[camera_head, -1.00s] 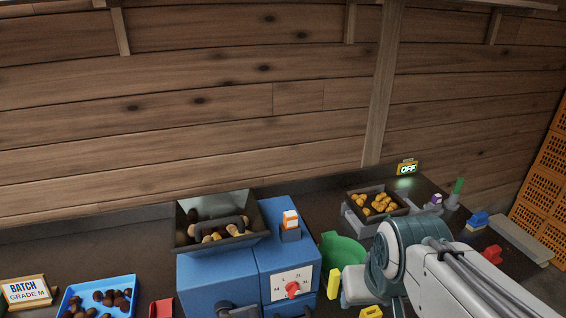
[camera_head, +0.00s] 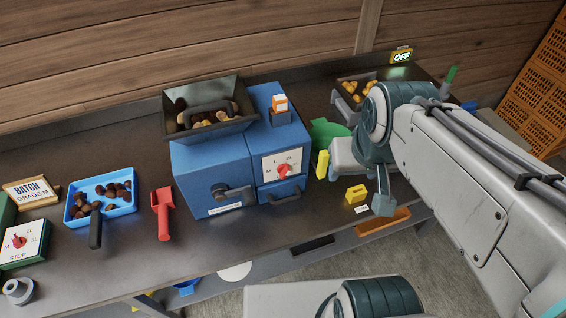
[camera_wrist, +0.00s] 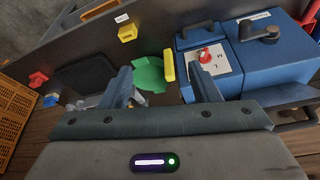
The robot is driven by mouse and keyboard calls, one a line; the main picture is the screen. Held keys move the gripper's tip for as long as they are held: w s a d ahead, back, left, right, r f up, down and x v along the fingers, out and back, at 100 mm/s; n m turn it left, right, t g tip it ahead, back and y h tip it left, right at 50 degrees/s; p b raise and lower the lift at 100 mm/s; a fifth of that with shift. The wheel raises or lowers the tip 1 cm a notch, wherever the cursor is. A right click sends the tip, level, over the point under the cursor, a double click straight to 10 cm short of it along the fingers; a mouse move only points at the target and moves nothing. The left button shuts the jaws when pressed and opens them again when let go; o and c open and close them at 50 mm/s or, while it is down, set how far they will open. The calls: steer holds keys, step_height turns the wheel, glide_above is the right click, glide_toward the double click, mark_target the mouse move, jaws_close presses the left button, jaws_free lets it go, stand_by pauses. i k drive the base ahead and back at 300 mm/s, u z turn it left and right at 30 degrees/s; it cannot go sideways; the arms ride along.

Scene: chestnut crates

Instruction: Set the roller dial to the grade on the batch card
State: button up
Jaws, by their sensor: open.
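The roller dial is a red knob (camera_head: 285,171) on a white plate marked with grades, on the front of a blue machine (camera_head: 215,172). The dial also shows in the wrist view (camera_wrist: 205,55), beside my right-hand finger. Which mark the knob points at is too small to tell. The batch card (camera_head: 31,190) stands at the far left and reads "BATCH GRADE M". My gripper (camera_wrist: 162,72) is open and empty, its fingers apart. In the head view it is to the right of the machine, apart from the dial, with its fingers partly hidden.
A green bowl (camera_head: 330,134) and a yellow bar (camera_head: 322,164) are right of the machine. A yellow block (camera_head: 356,194) lies near the front edge. A blue tray (camera_head: 101,207), a red scoop (camera_head: 163,212) and a green box with another dial (camera_head: 22,244) are left.

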mark_target(284, 170)
steer(key=u, duration=0.65)
steer(key=k, duration=0.75)
steer(key=u, duration=0.4)
